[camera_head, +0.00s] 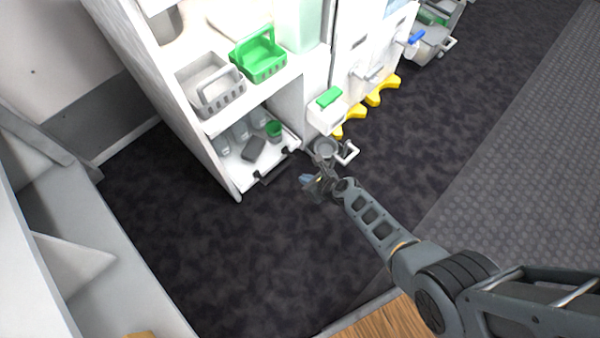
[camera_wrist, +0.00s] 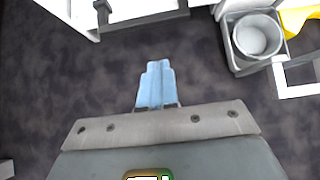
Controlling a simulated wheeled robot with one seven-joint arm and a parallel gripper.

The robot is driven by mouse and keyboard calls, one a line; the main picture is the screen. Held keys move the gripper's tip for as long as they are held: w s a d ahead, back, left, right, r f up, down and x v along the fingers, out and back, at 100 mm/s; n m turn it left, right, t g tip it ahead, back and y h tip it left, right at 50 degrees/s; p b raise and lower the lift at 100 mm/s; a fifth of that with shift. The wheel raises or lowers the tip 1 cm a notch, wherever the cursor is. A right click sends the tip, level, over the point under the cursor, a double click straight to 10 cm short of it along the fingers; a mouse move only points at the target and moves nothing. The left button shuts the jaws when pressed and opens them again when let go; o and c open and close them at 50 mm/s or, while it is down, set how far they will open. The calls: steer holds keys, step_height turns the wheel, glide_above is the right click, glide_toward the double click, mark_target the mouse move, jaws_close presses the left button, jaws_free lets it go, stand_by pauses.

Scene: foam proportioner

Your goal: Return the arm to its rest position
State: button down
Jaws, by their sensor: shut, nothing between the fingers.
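My arm reaches from the lower right of the head view toward the middle. My gripper (camera_head: 308,180) is at its end, in front of the white shelf unit and above the dark floor. In the wrist view the light-blue fingers of my gripper (camera_wrist: 156,84) are together, with nothing between them. Bare dark carpet shows around the fingertips.
A white shelf unit (camera_head: 214,160) holds a grey basket (camera_head: 210,84), a green basket (camera_head: 258,56) and a green cup (camera_head: 273,129). A grey cup (camera_wrist: 256,36) in a holder with a white handle (camera_wrist: 298,76) is right of my fingers. Open carpet (camera_head: 180,245) lies left.

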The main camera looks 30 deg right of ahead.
steer(key=shift+p+v, duration=1.55)
steer(key=shift+v, duration=1.2)
steer(key=s+d+r+n+h, duration=0.1)
steer(key=s+d+r+n, duration=0.1)
steer(key=s+r+n, duration=0.3)
steer(key=s+d+r+n+t+h, duration=0.1)
steer(key=s+d+n, duration=0.1)
steer(key=s+n, duration=0.35)
steer(key=s+d+r+n+h, duration=0.1)
steer(key=s+d+r+n, duration=0.15)
steer(key=s, duration=0.45)
steer(key=s+a+r+n+t, duration=0.1)
steer(key=s+r+n+t, duration=0.1)
steer(key=s+r+n, duration=0.65)
steer(key=s+a+r+n+t+p, duration=0.1)
steer(key=r+n+p, duration=0.4)
steer(key=r, duration=2)
steer(key=s+a+r+n+t+p, duration=0.2)
steer(key=s+a+r+n+p, duration=0.2)
steer(key=r+p, duration=1.3)
step_height(320, 180, up, 9)
steer(key=shift+f+n, duration=0.15)
steer(key=shift+n, duration=0.8)
